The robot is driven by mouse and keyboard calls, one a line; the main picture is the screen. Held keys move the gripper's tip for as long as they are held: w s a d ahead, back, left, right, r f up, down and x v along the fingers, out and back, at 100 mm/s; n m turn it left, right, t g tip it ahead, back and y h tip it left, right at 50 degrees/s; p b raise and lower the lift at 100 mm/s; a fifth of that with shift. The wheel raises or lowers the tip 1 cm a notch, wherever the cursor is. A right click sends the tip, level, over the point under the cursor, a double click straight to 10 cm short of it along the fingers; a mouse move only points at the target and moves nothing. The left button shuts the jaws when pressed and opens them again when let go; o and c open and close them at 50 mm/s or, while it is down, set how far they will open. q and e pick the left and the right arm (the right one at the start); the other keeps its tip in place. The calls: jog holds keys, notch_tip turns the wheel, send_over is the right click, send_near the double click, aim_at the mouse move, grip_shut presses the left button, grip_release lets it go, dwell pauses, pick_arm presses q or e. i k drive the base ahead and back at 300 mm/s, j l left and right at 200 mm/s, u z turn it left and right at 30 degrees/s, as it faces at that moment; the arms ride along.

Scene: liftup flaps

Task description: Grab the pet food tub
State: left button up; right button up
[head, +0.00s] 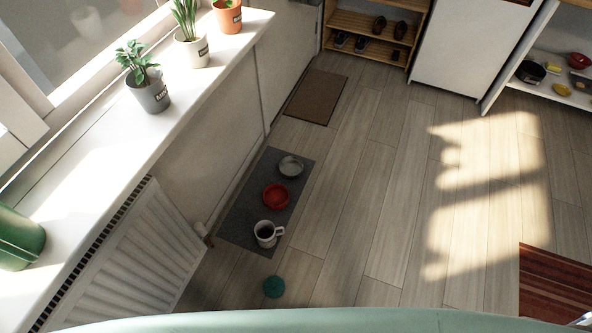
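No tub plainly marked as pet food shows. A dark green rounded container (18,240) stands on the white window sill at the left edge, partly cut off; I cannot tell if it is the pet food tub. On a dark grey mat (240,226) on the floor lie a grey metal bowl (291,167), a red bowl (276,196) and a white mug-like cup (266,234) with a handle. Neither of my grippers is in view.
Potted plants (150,92) stand along the sill (120,150), above a white radiator (135,262). A teal ball (274,287) lies on the floor. A brown doormat (316,97), a shoe rack (366,46) and open shelves (560,95) are farther back. The middle floor is clear.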

aim_at(264, 224)
jog(key=k+j+u, duration=0.2)
jog(key=k, duration=0.3)
jog(key=i+l+u, duration=0.15)
jog(key=l+u, duration=0.15)
jog(key=i+l+u, duration=0.15)
jog(key=l+u, duration=0.2)
jog(key=i+l+u, duration=0.1)
jog(key=l+u, duration=0.2)
jog(key=l, duration=0.2)
